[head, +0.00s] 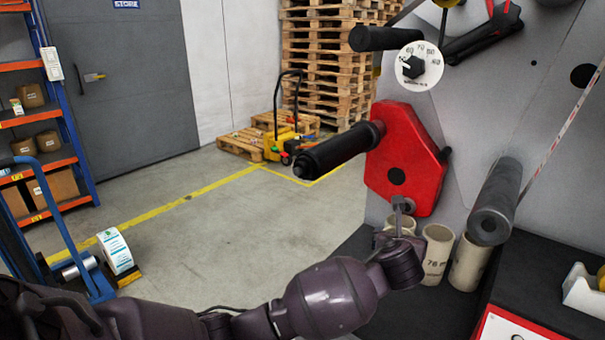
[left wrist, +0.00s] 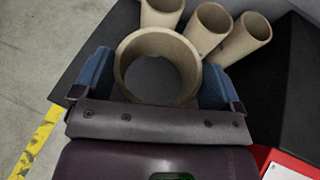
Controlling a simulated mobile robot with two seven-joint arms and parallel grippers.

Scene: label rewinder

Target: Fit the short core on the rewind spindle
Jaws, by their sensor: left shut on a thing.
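My left gripper (head: 399,238) is low in front of the machine, by the dark shelf. In the left wrist view its two blue fingers (left wrist: 155,82) are shut on a beige cardboard core (left wrist: 160,42), one on each side, and I look into its open end. In the head view the held core is hidden behind my wrist. I cannot tell its length. A black spindle (head: 338,150) sticks out of a red housing (head: 405,160), above and left of my left gripper, with no core on it. My right gripper is not in view.
Three other beige cores stand close behind the held one; the middle one (head: 437,254) is marked 76. A dark grey roller (head: 497,202) overhangs them, with a striped strip (head: 565,125) running up from it. Clear floor (head: 230,240) lies left of the machine.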

